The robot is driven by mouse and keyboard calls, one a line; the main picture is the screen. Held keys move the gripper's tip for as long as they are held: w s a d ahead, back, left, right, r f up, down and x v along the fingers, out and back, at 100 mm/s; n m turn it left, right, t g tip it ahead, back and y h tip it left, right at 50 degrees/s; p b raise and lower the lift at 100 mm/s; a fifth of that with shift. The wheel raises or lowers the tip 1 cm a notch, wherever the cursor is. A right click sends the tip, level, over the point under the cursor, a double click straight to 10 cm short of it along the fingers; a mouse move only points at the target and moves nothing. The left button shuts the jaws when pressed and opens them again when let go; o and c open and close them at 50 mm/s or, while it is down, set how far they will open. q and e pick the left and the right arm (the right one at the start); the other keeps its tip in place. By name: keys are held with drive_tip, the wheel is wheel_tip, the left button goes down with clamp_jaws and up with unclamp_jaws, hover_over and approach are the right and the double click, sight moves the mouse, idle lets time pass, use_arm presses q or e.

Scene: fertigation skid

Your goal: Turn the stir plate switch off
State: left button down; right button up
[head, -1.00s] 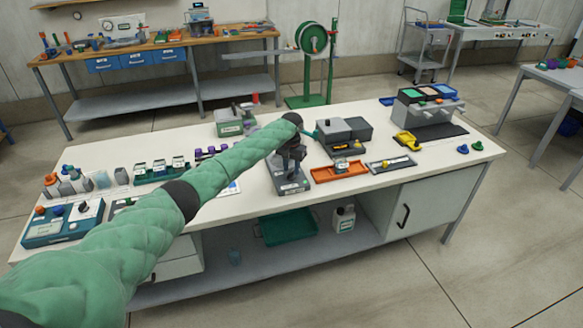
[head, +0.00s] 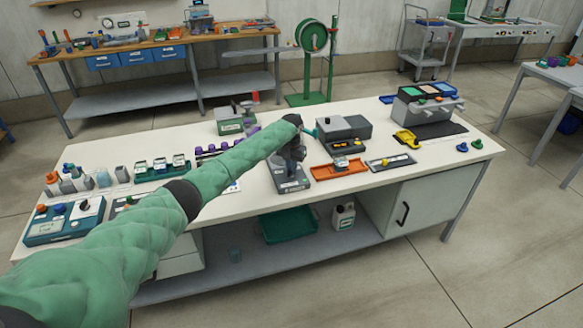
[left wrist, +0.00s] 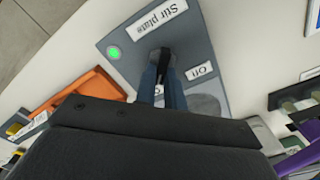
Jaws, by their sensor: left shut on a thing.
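The stir plate (head: 291,186) is a grey unit at the front middle of the white bench. In the left wrist view, its grey panel (left wrist: 128,70) carries a "Stir plate" label, a lit green lamp (left wrist: 114,52) and a dark switch lever (left wrist: 164,58). A short label starting with "O" (left wrist: 200,70) is beside the lever; another label is mostly hidden by the fingers. My left gripper (head: 293,160) points down over the stir plate. In the wrist view its fingers (left wrist: 163,84) are shut on the lever. My right gripper is out of view.
An orange tray (head: 338,172) and a grey tray (head: 391,164) lie right of the stir plate. A grey instrument (head: 345,132) stands behind them. A rack of vials (head: 162,170) and a blue control box (head: 64,226) are on the left. The bench's front right is mostly clear.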

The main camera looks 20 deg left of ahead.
use_arm(q)
drive_tip(key=n+p, duration=0.4)
drive_tip(key=n, duration=0.1)
drive_tip(key=shift+a+r, duration=0.15)
drive_tip(key=shift+r, duration=0.1)
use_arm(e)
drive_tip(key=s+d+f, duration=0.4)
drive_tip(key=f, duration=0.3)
use_arm(q)
drive_tip(key=n+p, duration=0.2)
drive_tip(key=n, duration=0.1)
drive_tip(key=n+p, duration=0.2)
drive_tip(key=n, duration=0.1)
drive_tip(key=n+p, duration=0.2)
drive_tip(key=n, duration=0.2)
drive_tip(key=shift+s+a+p, duration=0.2)
drive_tip(key=shift+a+p, duration=0.1)
drive_tip(key=shift+p, duration=0.05)
drive_tip(key=shift+f+n, duration=0.1)
drive_tip(key=shift+n, duration=0.2)
drive_tip(key=shift+n+p, duration=0.5)
drive_tip(key=shift+n, duration=0.4)
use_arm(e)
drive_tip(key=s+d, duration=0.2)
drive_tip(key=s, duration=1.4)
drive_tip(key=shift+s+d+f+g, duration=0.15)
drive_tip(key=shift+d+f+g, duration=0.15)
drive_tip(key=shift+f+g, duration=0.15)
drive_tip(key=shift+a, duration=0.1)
